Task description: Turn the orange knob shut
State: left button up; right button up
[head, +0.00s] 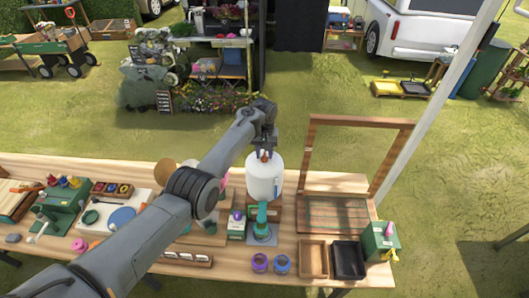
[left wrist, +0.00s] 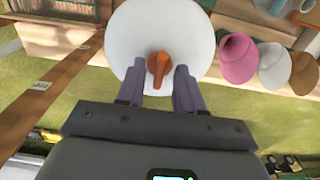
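A white rounded tank (head: 262,178) stands on the wooden table near the middle, with an orange knob (head: 264,155) at its top. In the left wrist view the knob (left wrist: 159,70) is an orange lever against the white tank (left wrist: 180,25), pointing toward my gripper. My left gripper (head: 265,150) is at the top of the tank. In the left wrist view its two fingers (left wrist: 159,82) are apart, one on each side of the knob's near end. Small gaps seem to remain, though contact is hard to tell. My right gripper is not in view.
A teal fitting (head: 262,215) stands in front of the tank. An upright wooden frame (head: 357,122) is to its right. Two small trays, brown (head: 314,260) and black (head: 348,260), sit at the front edge. Pink, white and tan rounded things (left wrist: 239,58) show beside the tank.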

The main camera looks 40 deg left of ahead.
pick_arm(q)
jog(key=shift+c, duration=0.4)
grip_shut()
